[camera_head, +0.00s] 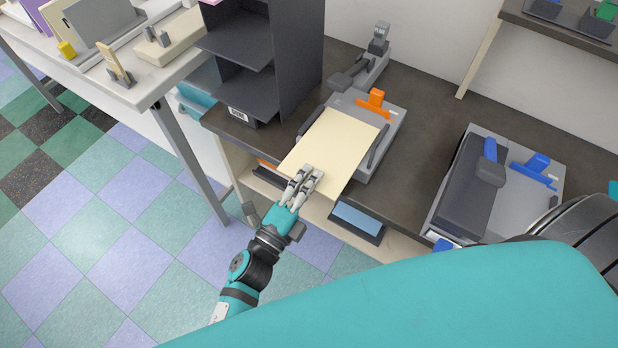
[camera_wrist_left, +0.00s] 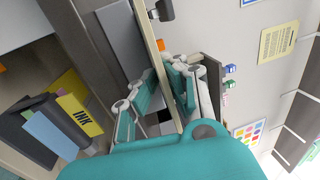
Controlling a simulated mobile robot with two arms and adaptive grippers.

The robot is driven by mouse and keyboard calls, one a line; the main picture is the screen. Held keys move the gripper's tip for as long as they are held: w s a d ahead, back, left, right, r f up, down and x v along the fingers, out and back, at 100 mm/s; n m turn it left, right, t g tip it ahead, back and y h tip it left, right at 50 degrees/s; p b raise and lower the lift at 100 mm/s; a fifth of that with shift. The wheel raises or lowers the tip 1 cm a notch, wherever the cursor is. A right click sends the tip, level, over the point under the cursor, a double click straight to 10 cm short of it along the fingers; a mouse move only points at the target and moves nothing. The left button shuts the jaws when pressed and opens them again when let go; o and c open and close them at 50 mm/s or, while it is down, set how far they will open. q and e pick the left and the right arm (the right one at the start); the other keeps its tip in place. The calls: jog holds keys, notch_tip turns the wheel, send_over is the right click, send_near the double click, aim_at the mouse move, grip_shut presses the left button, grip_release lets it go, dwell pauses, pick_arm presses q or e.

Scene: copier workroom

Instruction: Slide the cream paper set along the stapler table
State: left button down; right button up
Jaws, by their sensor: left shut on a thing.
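The cream paper set (camera_head: 338,148) lies over a grey tray-like device with an orange part (camera_head: 374,103) on the dark stapler table (camera_head: 408,150). Its near end sticks out past the table's front edge. My left gripper (camera_head: 305,178) is shut on that near end. In the left wrist view the paper set (camera_wrist_left: 158,62) shows edge-on as a thin cream strip between the fingers of my left gripper (camera_wrist_left: 163,95). Whether the far end of the paper touches the grey device is hidden. My right gripper is not in view.
A dark shelf unit (camera_head: 295,60) stands left of the paper. A grey stapler (camera_head: 365,60) stands behind it. A grey device with blue parts (camera_head: 500,185) sits at the right. Bare table lies between the two devices. A white table (camera_head: 150,75) is at upper left.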

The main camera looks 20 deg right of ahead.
pick_arm(q)
jog(key=shift+w+d, duration=0.15)
jog(key=shift+d, duration=0.05)
dwell(0.3)
jog(key=c, duration=1.1)
grip_release()
jog(key=shift+f, duration=0.1)
jog(key=shift+o, duration=0.2)
